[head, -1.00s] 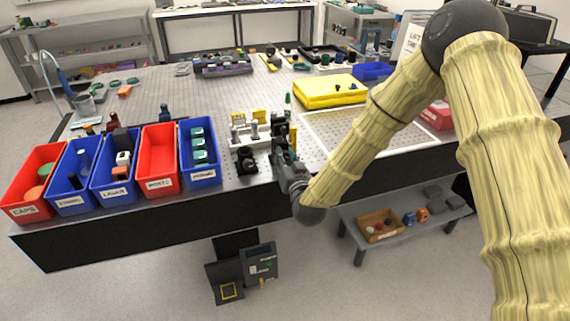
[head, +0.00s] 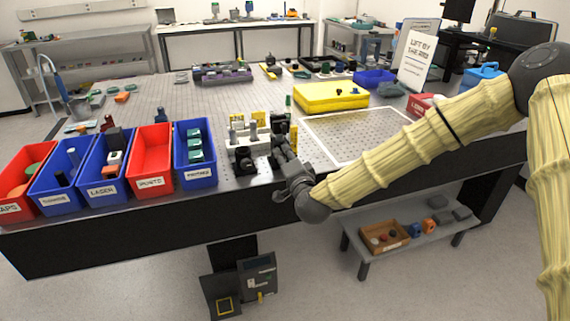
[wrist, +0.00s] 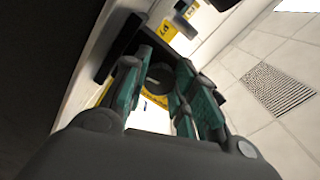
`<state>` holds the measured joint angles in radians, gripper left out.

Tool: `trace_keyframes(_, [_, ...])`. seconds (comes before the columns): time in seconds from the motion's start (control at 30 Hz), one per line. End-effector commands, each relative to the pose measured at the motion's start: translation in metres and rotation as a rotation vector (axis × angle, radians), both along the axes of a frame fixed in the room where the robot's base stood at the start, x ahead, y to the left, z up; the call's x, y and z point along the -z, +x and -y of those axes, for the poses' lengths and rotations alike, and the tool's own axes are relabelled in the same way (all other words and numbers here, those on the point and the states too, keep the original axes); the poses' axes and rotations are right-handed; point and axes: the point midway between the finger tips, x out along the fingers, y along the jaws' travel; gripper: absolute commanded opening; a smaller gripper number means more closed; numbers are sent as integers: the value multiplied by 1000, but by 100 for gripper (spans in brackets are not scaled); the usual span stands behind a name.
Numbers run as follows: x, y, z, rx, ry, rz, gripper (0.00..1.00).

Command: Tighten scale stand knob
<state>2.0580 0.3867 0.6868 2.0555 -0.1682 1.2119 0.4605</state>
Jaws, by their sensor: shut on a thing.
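My gripper (head: 279,147) is at the front edge of the optical bench, beside a small group of stands. In the wrist view its green-padded fingers (wrist: 157,92) are shut on a dark round knob (wrist: 160,75) between them. Yellow labelled parts (wrist: 167,30) show just beyond the knob. In the head view my gripper hides the knob. Pale posts with yellow plates (head: 258,118) stand to the left of my gripper, and a black mount (head: 243,160) sits at the bench edge in front of them. I cannot tell how far the knob is turned.
Red and blue labelled bins (head: 151,158) line the bench front to the left. A yellow case (head: 331,96) and a white-framed perforated plate (head: 345,135) lie to the right. A low shelf with a wooden tray (head: 384,237) stands below. Dark panels (head: 257,280) are under the bench.

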Motion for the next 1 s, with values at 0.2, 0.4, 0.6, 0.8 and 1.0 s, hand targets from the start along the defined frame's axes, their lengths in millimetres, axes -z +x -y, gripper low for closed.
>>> trace_keyframes(0.2, [3,0,1,2,110,-38,3])
trace_keyframes(0.4, [2,0,1,1,164,-56,3])
trace_keyframes(0.6, [1,0,1,2,182,-61,3])
trace_keyframes(0.8, [1,0,1,2,182,-61,3])
trace_keyframes(1.0, [1,0,1,1,182,-62,40])
